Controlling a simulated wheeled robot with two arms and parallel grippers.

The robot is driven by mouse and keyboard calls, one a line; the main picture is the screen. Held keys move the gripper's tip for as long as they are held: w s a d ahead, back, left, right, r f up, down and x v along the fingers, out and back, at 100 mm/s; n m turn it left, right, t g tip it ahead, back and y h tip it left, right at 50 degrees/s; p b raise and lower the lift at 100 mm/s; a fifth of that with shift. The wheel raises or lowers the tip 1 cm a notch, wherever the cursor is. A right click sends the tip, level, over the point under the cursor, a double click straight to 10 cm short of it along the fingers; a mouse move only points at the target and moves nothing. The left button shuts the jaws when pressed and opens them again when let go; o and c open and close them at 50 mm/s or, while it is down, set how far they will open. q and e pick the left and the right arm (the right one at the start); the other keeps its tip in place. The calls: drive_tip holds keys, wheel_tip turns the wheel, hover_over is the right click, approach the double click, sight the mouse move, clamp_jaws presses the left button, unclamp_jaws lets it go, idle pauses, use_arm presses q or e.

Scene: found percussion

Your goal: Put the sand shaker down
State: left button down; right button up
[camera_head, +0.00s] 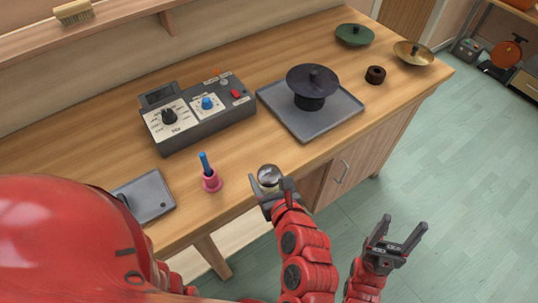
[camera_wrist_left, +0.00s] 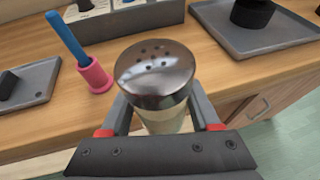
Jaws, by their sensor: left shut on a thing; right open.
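The sand shaker (camera_head: 268,177) has a shiny perforated metal cap and a pale body. In the left wrist view the shaker (camera_wrist_left: 155,75) sits upright between the two fingers of my left gripper (camera_wrist_left: 160,118), which is shut on it. In the head view my left gripper (camera_head: 275,192) holds it at the front edge of the wooden bench (camera_head: 300,165). Whether its base touches anything is hidden. My right gripper (camera_head: 398,240) is open and empty, off to the right over the floor.
A pink holder (camera_head: 212,181) with a blue stick stands left of the shaker. A small grey tray (camera_head: 150,205) lies further left. A grey control box (camera_head: 200,120) and a larger grey tray (camera_head: 330,122) bearing a dark disc (camera_head: 312,78) stand behind.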

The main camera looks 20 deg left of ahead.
use_arm(q)
drive_tip(key=w, duration=0.1)
drive_tip(key=w+a+b, duration=0.1)
drive_tip(key=shift+w+a+f, duration=0.1)
drive_tip(key=shift+w+f, duration=0.05)
drive_tip(key=shift+w, duration=0.2)
drive_tip(key=p, duration=0.3)
hover_over(267, 146)
drive_tip(key=shift+s+f, duration=0.1)
drive_tip(key=shift+f, duration=0.4)
wheel_tip(267, 146, down, 3)
drive_tip(key=shift+f+p, duration=0.1)
drive_tip(key=shift+p, duration=0.2)
drive_tip(key=shift+f, duration=0.2)
drive_tip(key=shift+f, duration=0.1)
drive_tip(key=shift+f, duration=0.15)
drive_tip(key=shift+c, duration=0.6)
unclamp_jaws()
